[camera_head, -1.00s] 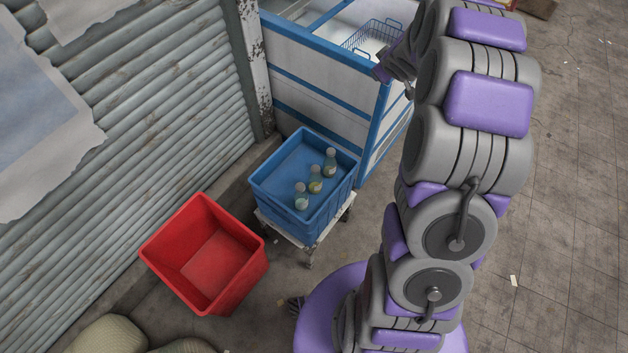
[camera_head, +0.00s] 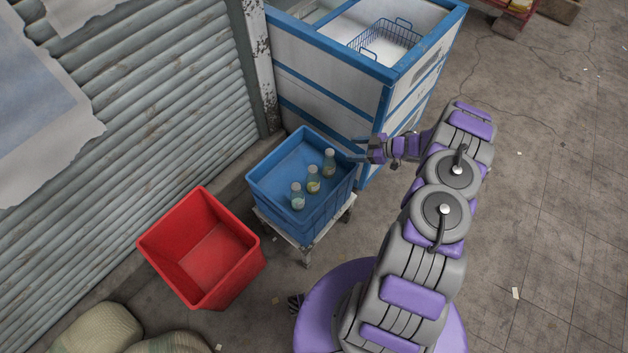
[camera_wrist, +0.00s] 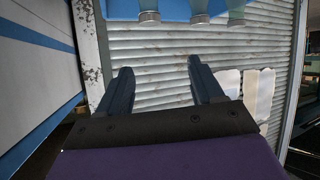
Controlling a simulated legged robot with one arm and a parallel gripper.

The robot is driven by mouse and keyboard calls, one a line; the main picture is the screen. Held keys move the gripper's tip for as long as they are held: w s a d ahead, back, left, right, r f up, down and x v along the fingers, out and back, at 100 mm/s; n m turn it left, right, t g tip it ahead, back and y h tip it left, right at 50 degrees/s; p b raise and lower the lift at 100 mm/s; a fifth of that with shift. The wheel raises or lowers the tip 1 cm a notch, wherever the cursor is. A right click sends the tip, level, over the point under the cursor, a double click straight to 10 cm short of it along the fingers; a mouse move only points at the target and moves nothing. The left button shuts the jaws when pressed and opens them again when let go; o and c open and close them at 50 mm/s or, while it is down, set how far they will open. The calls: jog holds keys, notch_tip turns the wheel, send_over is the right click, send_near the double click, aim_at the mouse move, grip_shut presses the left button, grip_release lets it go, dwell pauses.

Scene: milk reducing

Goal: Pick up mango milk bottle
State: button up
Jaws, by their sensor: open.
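Three small bottles with pale caps stand in a row in the blue crate (camera_head: 275,165). The middle bottle (camera_head: 313,181) has a yellowish label; the near bottle (camera_head: 297,198) and the far bottle (camera_head: 329,165) look paler or greener. I cannot read which is mango milk. My gripper (camera_head: 358,149) is open and empty at the crate's right rim, to the right of the far bottle and apart from it. In the wrist view my two fingers (camera_wrist: 163,82) are spread with nothing between them. Parts of several bottles (camera_wrist: 199,12) show along the top edge there.
A red crate (camera_head: 207,250) stands left of the blue one, which sits on a white trolley (camera_head: 300,249). A blue and white freezer (camera_head: 330,80) with a wire basket (camera_head: 384,42) is behind. Grey shutters (camera_head: 150,110) line the left. Floor at right is clear.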

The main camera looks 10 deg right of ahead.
jog(key=s+a+f+g+y, duration=0.1)
jog(key=s+a+f+y, duration=0.15)
jog(key=s, duration=0.25)
jog(key=b, duration=0.3)
send_over(313, 180)
jog(key=w+d, duration=0.1)
jog(key=d, duration=0.3)
notch_tip(313, 180, down, 5)
jog(key=shift+n+h, duration=0.25)
jog(key=shift+n, duration=0.05)
jog(key=shift+s+b+x, duration=0.2)
jog(key=shift+b+x, duration=0.55)
jog(key=shift+x, duration=2.2)
grip_shut()
